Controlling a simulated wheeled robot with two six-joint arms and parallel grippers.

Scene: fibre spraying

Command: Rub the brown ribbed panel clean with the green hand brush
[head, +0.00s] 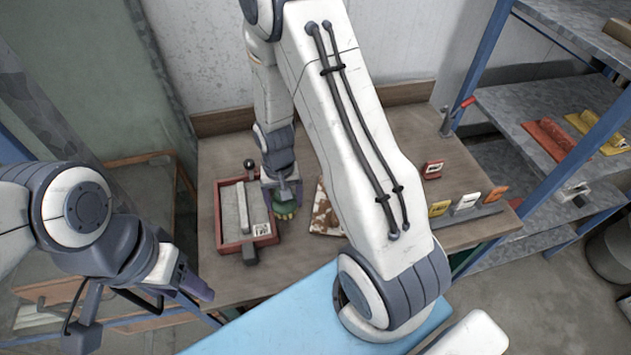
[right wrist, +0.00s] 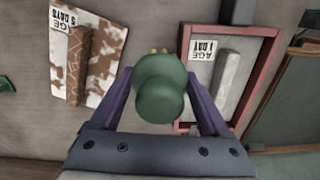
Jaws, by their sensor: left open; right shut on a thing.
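My right gripper (head: 284,188) is shut on the green hand brush (head: 286,209). The brush's rounded green grip fills the space between the fingers in the right wrist view (right wrist: 158,95), with a bit of pale bristle at its far edge. The brush is between the red-framed tray and a white panel with brown patches (head: 325,212), which is partly hidden by my right arm. In the right wrist view this panel (right wrist: 105,55) carries a brown bar and a "5 DAYS" label; I cannot make out ribs. My left gripper (head: 195,288) is open, at the table's left front edge.
The red-framed tray (head: 219,222) holds a grey bar and a "1 DAY" label. A dark block (head: 250,254) is at its front edge. Yellow, white and orange tags (head: 466,203) stand at the table's right.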

